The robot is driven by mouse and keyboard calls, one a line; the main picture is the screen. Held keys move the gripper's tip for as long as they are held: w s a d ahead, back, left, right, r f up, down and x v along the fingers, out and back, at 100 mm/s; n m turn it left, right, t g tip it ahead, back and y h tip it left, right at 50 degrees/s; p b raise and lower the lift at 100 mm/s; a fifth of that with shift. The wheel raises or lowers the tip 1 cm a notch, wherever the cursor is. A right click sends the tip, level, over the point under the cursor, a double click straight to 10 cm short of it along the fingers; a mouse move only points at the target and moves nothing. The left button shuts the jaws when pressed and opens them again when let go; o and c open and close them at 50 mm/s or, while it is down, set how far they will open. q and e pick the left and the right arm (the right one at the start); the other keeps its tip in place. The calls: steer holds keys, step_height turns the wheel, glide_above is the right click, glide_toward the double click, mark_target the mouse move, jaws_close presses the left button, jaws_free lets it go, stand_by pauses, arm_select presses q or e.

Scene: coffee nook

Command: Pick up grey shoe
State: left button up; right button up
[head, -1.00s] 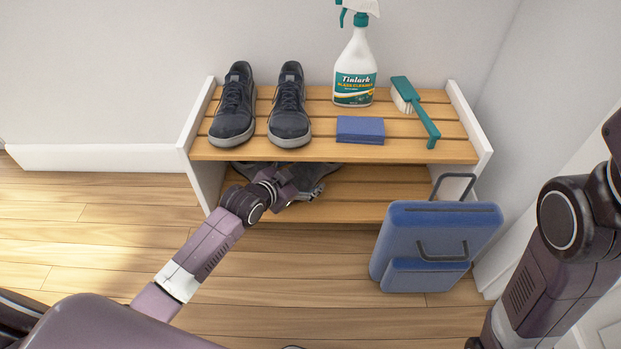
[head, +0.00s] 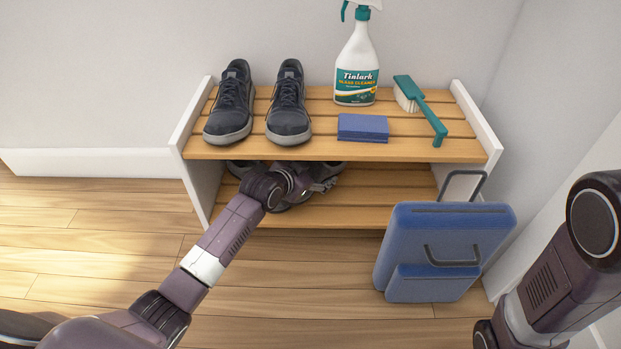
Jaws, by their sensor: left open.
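Two dark grey shoes with grey soles, a left one (head: 230,105) and a right one (head: 289,108), stand side by side on the top shelf of the wooden rack. More dark footwear (head: 242,168) shows on the lower shelf, mostly hidden by the top shelf and my left arm. My left gripper (head: 326,186) is open at the front of the lower shelf, beside or over this footwear. Whether it touches any of it I cannot tell. My right arm shows at the right edge, but its gripper is out of the picture.
The rack's top shelf (head: 235,150) lies just above my left gripper. It also holds a spray bottle (head: 356,75), a blue sponge (head: 363,128) and a green brush (head: 425,112). A blue case (head: 440,235) stands before the rack's right side. The lower shelf's right part is bare.

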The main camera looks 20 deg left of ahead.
arm_select(q)
steer(key=c, duration=1.4)
steer(key=shift+c, duration=0.2)
steer(key=shift+r, duration=0.15)
